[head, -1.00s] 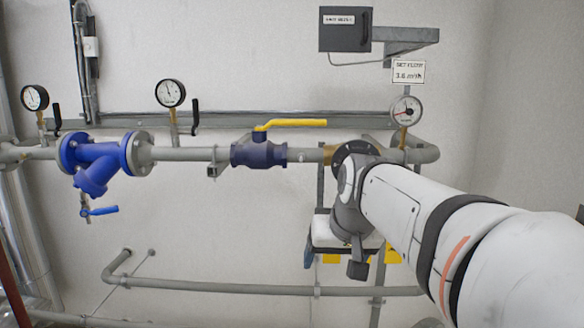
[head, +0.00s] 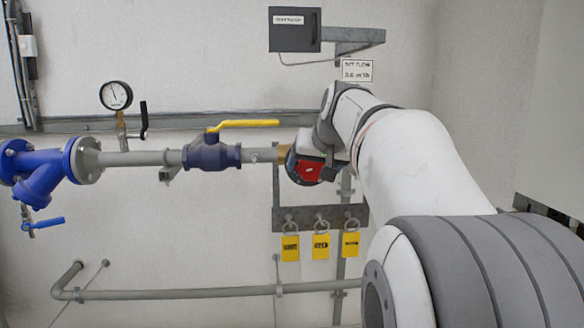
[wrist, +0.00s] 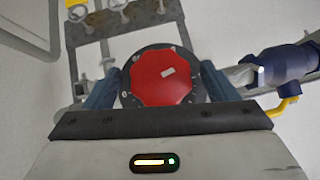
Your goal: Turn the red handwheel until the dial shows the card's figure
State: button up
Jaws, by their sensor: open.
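The red handwheel (wrist: 163,77), with a pale mark on its face and a dark ring behind it, fills the middle of the wrist view. In the head view the handwheel (head: 308,171) shows partly, at the end of my arm. My gripper (wrist: 160,84) is open, with one finger on each side of the handwheel. I cannot tell whether the fingers touch it. The card (head: 357,70) hangs on the wall above my arm; its figure is blurred now, but the earlier head view reads about 3.6 m³/h.
A blue valve with a yellow lever (head: 212,153) sits on the pipe left of the handwheel. Several yellow tags (head: 321,246) hang on a bracket below. A grey box (head: 295,29) is mounted above. A gauge (head: 116,95) and blue strainer (head: 42,175) are farther left.

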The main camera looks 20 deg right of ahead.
jog(key=shift+w+f, duration=0.3)
jog(key=shift+w, duration=0.05)
jog(key=shift+c, duration=0.3)
jog(key=c, duration=0.9)
